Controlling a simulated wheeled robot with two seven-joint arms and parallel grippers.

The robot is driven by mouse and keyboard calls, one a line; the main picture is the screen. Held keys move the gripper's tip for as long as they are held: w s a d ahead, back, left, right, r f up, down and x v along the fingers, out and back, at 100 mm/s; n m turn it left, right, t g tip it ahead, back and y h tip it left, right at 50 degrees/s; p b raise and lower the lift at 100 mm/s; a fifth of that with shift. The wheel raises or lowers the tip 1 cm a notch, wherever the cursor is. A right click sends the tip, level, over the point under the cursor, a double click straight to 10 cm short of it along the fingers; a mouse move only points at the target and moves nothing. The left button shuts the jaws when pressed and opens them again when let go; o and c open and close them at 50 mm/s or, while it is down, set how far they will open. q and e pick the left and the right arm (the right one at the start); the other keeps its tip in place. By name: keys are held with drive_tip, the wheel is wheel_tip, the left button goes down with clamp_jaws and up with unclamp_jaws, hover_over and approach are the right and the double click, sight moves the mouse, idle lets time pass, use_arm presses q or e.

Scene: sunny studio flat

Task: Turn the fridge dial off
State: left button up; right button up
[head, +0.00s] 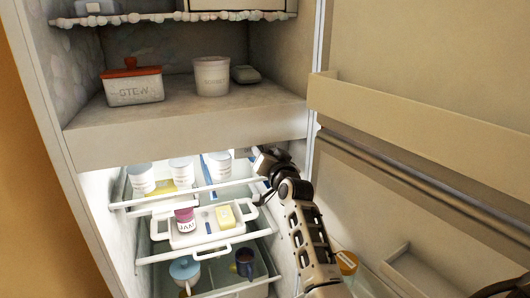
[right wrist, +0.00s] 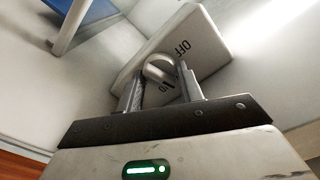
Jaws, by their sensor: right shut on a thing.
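The fridge dial (right wrist: 159,70) is a pale round knob on a white plate (right wrist: 208,35) in the right wrist view. My right gripper (right wrist: 160,79) is shut on the dial, one finger on each side. I cannot tell exactly where the knob points. In the head view my right gripper (head: 264,162) reaches into the upper right of the lit fridge compartment, and the dial is hidden there. My left gripper is in neither view.
The fridge door (head: 420,150) stands open at right. The freezer compartment above holds a stew box (head: 133,88) and a white tub (head: 212,78).

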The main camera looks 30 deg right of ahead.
use_arm(q)
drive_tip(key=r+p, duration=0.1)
drive_tip(key=p, duration=0.1)
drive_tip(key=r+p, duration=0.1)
drive_tip(key=p, duration=0.2)
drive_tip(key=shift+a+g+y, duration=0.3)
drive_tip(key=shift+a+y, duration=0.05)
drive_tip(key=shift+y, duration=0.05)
use_arm(e)
drive_tip(key=n, duration=1.3)
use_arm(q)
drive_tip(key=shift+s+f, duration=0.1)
use_arm(e)
drive_tip(key=shift+n, duration=0.4)
drive_tip(key=o, duration=1)
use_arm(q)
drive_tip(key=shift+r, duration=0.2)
